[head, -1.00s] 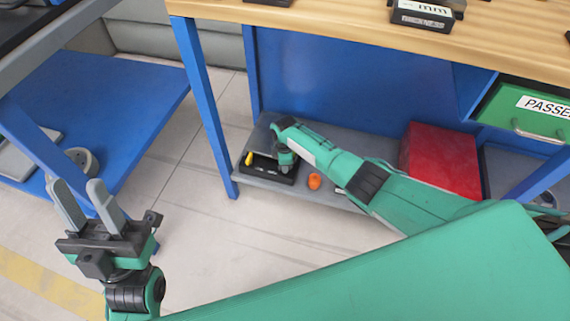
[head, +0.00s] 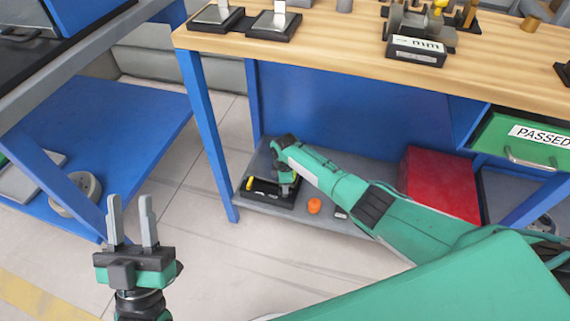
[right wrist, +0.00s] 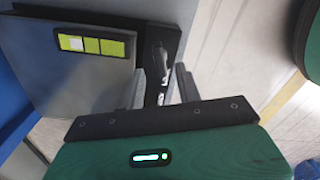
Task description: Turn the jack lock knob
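I cannot pick out the jack lock knob for sure in either view. My right gripper (head: 287,184) points down at a black tray (head: 262,199) on the low grey shelf. In the right wrist view its two fingers (right wrist: 162,88) stand apart, with a dark item (right wrist: 159,65) with white marks showing between them. I see no clear contact with that item. An orange knob-like piece (head: 314,206) rests on the shelf just right of the tray. My left gripper (head: 131,204) is open and empty, fingers up, over the floor.
A red box (head: 440,185) stands on the low shelf to the right. A green drawer marked PASSED (head: 520,145) is above it. A blue table leg (head: 208,125) rises left of the tray. The wooden top (head: 330,45) holds several fixtures.

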